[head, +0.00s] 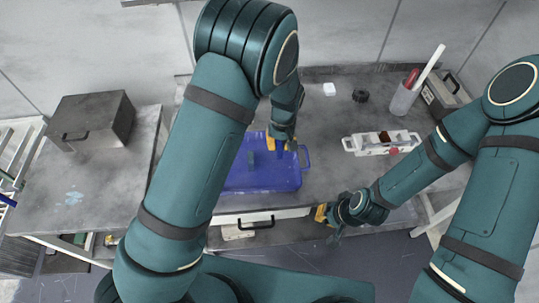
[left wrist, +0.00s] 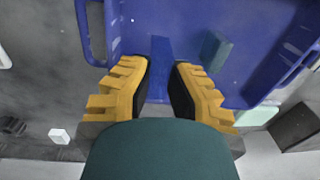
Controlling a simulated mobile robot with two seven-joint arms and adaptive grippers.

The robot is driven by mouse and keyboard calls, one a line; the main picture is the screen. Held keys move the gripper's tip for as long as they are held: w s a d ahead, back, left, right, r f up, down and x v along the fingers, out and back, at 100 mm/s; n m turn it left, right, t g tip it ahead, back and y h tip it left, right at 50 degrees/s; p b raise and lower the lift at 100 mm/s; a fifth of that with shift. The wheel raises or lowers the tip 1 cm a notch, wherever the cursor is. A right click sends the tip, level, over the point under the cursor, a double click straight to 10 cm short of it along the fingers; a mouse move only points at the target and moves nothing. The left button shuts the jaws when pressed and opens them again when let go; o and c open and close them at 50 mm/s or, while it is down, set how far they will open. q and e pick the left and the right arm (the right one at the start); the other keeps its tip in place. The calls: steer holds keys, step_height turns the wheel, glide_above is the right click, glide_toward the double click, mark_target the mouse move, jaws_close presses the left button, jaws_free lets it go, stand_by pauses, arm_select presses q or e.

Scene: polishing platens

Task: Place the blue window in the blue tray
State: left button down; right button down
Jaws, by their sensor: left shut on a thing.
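The blue tray (head: 265,178) lies on the grey worktop in the head view, and its wall and handle also show in the left wrist view (left wrist: 95,30). My left gripper (head: 277,143) is over the tray's far part. In the left wrist view my left gripper (left wrist: 160,82) is shut on the blue window (left wrist: 160,62), a narrow blue piece between its yellow fingers. It reaches over the tray floor; I cannot tell whether it touches it. My right gripper (head: 325,214) is near the worktop's front edge, away from the tray; its finger opening is unclear.
A dark grey-blue block (left wrist: 214,50) is in the tray beside the blue window. A white tray (head: 368,149) holds small parts to the right. A cup (head: 403,99) with tools stands at the back right. A dark grey box (head: 92,121) stands at the left.

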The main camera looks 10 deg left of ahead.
mark_target(279, 155)
arm_select(q)
steer(key=shift+f+b, duration=0.3)
steer(key=shift+f, duration=2.65)
steer(key=shift+f, duration=0.2)
steer(key=c, duration=1.1)
jaws_free()
steer(key=shift+o, duration=0.2)
steer(key=shift+r, duration=0.2)
